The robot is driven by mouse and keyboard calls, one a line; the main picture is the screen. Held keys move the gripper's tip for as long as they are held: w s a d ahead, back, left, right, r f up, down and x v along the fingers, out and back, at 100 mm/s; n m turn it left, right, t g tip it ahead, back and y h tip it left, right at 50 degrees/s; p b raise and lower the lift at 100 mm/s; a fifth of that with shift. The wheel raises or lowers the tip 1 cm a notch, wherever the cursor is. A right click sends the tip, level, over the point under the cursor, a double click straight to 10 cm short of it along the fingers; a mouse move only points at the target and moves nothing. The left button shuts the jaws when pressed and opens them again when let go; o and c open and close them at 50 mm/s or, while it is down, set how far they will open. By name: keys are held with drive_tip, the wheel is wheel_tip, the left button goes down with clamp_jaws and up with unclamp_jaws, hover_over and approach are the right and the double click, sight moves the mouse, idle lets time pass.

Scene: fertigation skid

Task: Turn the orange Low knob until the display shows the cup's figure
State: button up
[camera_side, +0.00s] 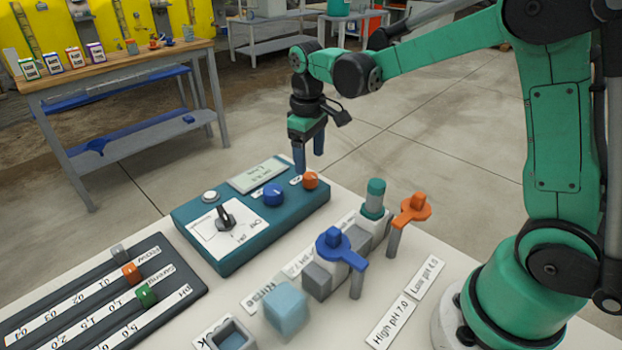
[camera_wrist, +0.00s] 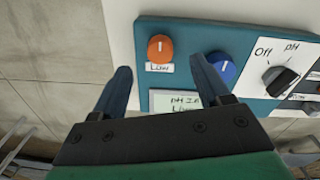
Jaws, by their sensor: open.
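The orange Low knob (camera_wrist: 160,48) sits on the teal control box (camera_wrist: 187,25), with a white pointer mark and a "Low" label below it. In the side view the orange knob (camera_side: 310,181) is at the box's far right corner. My gripper (camera_wrist: 160,63) is open, its fingers to either side of the knob and apart from it; in the side view my gripper (camera_side: 309,160) hangs just above the knob. The display (camera_wrist: 173,100) shows "pH" text, partly hidden by my gripper, with no figure legible. An orange-topped piece (camera_side: 414,208) stands by a "Low pH" label (camera_side: 425,278); no cup is clearly identifiable.
The blue knob (camera_wrist: 222,68) is close beside my right finger. A black selector (camera_wrist: 281,79) is farther right, near "pH". Blue-topped (camera_side: 336,247) and teal-topped (camera_side: 375,198) pieces stand near the box. A slider panel (camera_side: 100,290) lies at left.

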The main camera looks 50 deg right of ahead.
sight(310, 175)
drive_tip(key=shift+f, duration=2.2)
clamp_jaws()
